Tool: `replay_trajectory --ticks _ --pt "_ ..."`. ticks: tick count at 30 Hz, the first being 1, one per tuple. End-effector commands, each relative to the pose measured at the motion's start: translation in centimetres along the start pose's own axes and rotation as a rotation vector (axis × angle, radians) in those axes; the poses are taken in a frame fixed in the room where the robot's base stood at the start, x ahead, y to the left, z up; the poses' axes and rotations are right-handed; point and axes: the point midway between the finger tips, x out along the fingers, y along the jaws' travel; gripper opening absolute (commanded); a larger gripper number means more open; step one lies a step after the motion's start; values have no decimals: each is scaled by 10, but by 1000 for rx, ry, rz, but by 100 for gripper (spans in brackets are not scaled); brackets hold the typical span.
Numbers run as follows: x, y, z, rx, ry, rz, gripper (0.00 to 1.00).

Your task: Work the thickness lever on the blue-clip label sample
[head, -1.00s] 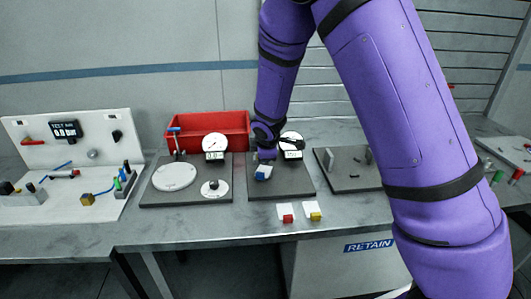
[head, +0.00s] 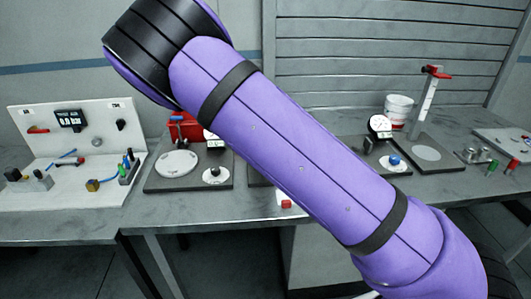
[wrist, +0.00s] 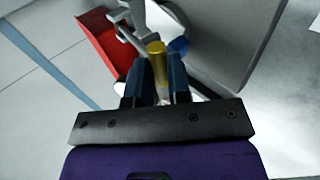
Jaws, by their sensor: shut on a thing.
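In the wrist view my gripper (wrist: 159,88) is closed on a yellow, rod-like knob (wrist: 157,58), which stands between its two dark fingers. A blue piece (wrist: 179,45) shows just right of the knob; I cannot tell whether it is the blue clip. A grey bracket-like part (wrist: 132,18) rises beyond the knob. In the head view my arm covers most of the middle station, so the blue-clip sample, its gauge and my gripper are hidden there.
A red bin (head: 186,127) stands behind the left plate with its white disc (head: 177,162). A red-clip sample (head: 286,204) lies near the front edge. At right are a dial gauge (head: 380,124), a white bucket (head: 398,108) and a red-topped stand (head: 432,95).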

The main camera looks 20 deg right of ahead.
Motion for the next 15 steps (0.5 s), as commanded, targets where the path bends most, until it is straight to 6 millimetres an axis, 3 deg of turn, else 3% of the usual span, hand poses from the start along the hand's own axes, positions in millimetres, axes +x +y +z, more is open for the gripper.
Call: replay_trajectory --ticks 15 --pt "16 -25 0 -3 -2 187 0"
